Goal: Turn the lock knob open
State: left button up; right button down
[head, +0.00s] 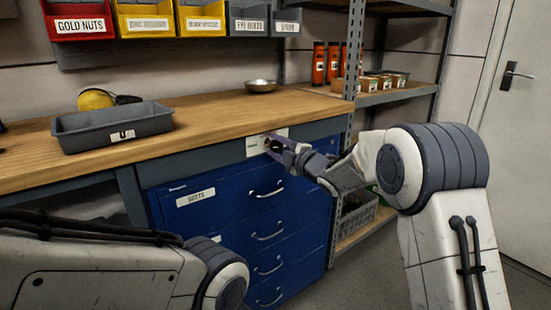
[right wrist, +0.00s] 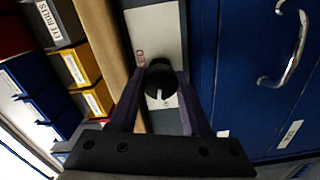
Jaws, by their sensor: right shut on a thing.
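The lock knob (right wrist: 160,84) is a round black knob with a white mark on its face. It sits on a pale plate (right wrist: 155,32) with partly visible red lettering. In the head view the plate (head: 253,146) is on the grey rail under the wooden bench top, above the blue drawers. My right gripper (right wrist: 160,88) has its two purple fingers on either side of the knob, shut on it. In the head view the right gripper (head: 270,142) reaches the plate and mostly hides the knob. My left arm shows at lower left, but its gripper is out of view.
The blue drawer cabinet (head: 208,214) has several metal handles below the knob. A grey tray (head: 78,140) and a metal bowl (head: 261,86) stand on the bench top (head: 215,108). A shelf post (head: 353,60) rises close to my right arm.

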jog(key=shift+f+n+b, duration=0.15)
jog(key=shift+n+b, duration=1.25)
jog(key=shift+n, duration=0.1)
jog(key=shift+c, duration=2)
grip_release()
